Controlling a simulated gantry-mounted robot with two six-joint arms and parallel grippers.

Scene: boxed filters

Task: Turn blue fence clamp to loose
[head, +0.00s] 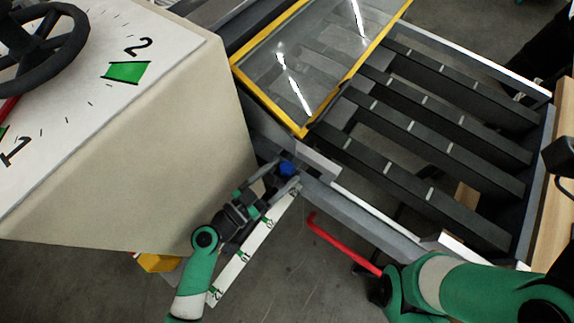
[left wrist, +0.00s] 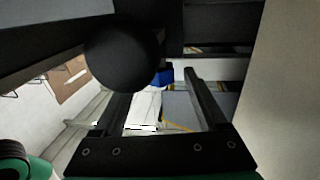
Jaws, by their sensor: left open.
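The blue fence clamp (head: 287,168) is a small blue piece at the near left corner of the dark slatted frame, below the yellow-edged clear panel. My left gripper (head: 284,177) reaches up to it from below left and is open, its fingertips close around the blue piece. In the left wrist view the blue clamp (left wrist: 163,77) shows between and just beyond the two open fingers (left wrist: 158,88); I cannot tell whether they touch it. A large round black knob in front hides part of that view. My right arm shows at the lower right, but its gripper is out of view.
A big beige box (head: 140,140) with a numbered dial and dark handwheel (head: 45,45) stands close left of my left arm. The yellow-edged clear panel (head: 262,98) lies over the slats (head: 420,125). A red bar (head: 343,244) sticks out below the frame, near my right arm.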

